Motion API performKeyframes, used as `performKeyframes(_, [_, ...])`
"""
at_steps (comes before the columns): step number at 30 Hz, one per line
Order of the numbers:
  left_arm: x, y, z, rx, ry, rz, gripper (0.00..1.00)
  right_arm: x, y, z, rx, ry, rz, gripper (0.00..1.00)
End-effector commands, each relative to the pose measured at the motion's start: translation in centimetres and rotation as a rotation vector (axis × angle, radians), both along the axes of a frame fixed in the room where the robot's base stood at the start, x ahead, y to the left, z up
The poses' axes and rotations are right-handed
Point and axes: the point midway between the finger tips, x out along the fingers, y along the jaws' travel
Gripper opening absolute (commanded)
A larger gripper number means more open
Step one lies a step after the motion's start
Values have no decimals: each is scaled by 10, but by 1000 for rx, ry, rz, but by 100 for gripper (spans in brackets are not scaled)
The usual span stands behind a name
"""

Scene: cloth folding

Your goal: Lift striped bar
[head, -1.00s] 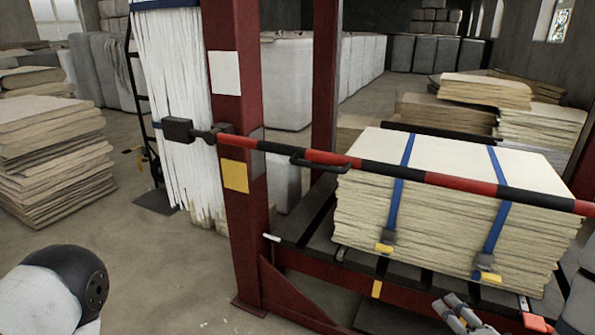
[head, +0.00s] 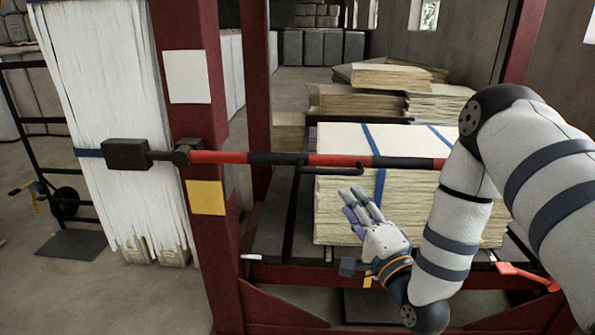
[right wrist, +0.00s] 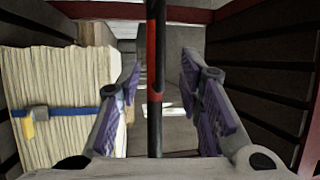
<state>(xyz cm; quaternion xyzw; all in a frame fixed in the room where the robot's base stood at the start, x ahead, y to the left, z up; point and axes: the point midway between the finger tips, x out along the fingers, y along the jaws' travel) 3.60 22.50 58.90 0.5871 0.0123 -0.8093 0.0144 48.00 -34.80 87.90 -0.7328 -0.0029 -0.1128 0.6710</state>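The striped bar (head: 228,157), red and black, runs level across the front of the frame from a pivot on the red post. A dark handle (head: 331,171) hangs just under it. My right gripper (head: 355,202) is just below the handle in the head view, fingers pointing up and left. In the right wrist view its two purple fingers are spread apart and empty, and the striped bar (right wrist: 153,75) passes between them in the picture. How far beyond the fingertips it lies is unclear. My arm hides the bar's right end. My left gripper is out of view.
A strapped stack of pale sheets (head: 340,215) stands behind the bar on a dark rack. A red post (head: 203,250) rises at left, with a dark counterweight block (head: 126,154) beside it. White strips (head: 100,100) hang further left. An orange-red lever (head: 527,275) is low right.

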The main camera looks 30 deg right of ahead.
Motion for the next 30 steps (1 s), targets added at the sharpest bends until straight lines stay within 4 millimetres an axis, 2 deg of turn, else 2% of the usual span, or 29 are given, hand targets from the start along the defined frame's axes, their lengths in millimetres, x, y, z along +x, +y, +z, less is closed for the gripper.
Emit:
performKeyframes(5, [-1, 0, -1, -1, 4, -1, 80, 21, -3, 5, -1, -8, 1, 33])
performKeyframes(12, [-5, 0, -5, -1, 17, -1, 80, 81, -12, 14, -2, -5, 1, 33])
performKeyframes(16, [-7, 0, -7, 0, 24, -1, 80, 104, -16, 18, -1, -4, 0, 33])
performKeyframes(21, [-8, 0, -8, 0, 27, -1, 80, 117, -18, 21, 1, -2, -1, 33])
performKeyframes(28, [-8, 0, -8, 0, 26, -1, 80, 118, -18, 22, 2, -3, 0, 33])
performKeyframes(30, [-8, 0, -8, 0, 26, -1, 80, 118, -18, 22, 1, -3, -1, 17])
